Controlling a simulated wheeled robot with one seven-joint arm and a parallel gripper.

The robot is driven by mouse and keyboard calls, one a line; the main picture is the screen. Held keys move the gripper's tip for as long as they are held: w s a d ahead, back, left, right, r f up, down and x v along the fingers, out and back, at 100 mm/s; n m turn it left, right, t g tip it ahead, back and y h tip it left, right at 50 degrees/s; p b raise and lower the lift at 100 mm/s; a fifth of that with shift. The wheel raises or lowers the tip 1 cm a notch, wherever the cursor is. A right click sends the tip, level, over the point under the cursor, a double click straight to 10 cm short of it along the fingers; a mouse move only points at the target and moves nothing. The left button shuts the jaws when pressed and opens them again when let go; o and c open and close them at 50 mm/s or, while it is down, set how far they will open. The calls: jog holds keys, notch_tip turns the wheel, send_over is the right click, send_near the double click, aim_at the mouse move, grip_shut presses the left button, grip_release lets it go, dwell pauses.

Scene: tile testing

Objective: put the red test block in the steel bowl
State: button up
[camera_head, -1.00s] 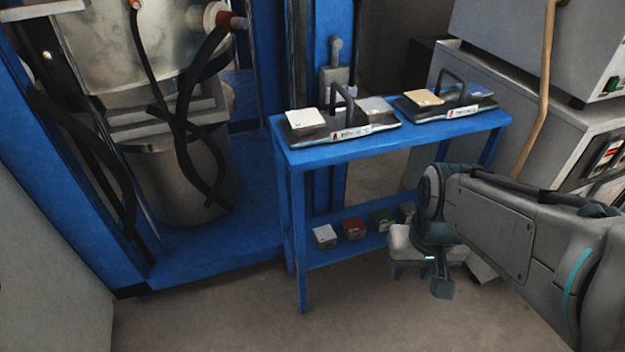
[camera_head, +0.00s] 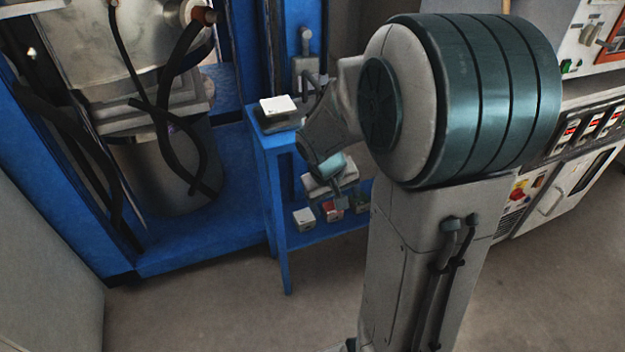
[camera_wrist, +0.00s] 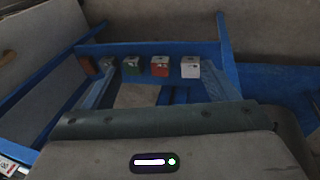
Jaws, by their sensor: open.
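The red test block (camera_head: 331,211) sits on the lower shelf of the blue table, between a white block and a green block. It also shows in the wrist view (camera_wrist: 160,67), straight ahead between my fingers. My gripper (camera_head: 334,198) is at the lower shelf, close to the red block and just short of it. In the wrist view my gripper (camera_wrist: 158,76) has its fingers spread, with nothing held. A large round steel vessel (camera_head: 183,165), apparently the steel bowl, stands in the blue machine frame at left; its opening is hidden under the machine.
A white block (camera_head: 304,218) stands beside the red one; a green block (camera_wrist: 132,65) and darker blocks are on its other side. The blue table top (camera_head: 262,138) is just above my gripper. Black hoses (camera_head: 180,110) hang before the steel vessel. The front floor is clear.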

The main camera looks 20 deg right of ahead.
jog(key=w+d+f+p, duration=0.1)
jog(key=w+d+f, duration=0.45)
jog(key=w, duration=0.25)
jog(key=t+y+p, duration=0.1)
jog(key=t+y, duration=0.2)
send_near(333, 207)
jog(key=b+x, duration=0.2)
jog(key=x, duration=0.1)
jog(key=b+x, duration=0.1)
jog(key=x, duration=0.1)
jog(key=shift+d+f, duration=0.15)
jog(key=shift+d, duration=0.15)
jog(key=x, duration=0.1)
jog(key=b+x, duration=0.1)
jog(key=x, duration=0.2)
jog(key=shift+a+b, duration=0.35)
jog(key=shift+b, duration=0.05)
jog(key=shift+w+f, duration=0.3)
jog(key=shift+f, duration=0.3)
jog(key=shift+r, duration=0.1)
jog(key=c, duration=1.4)
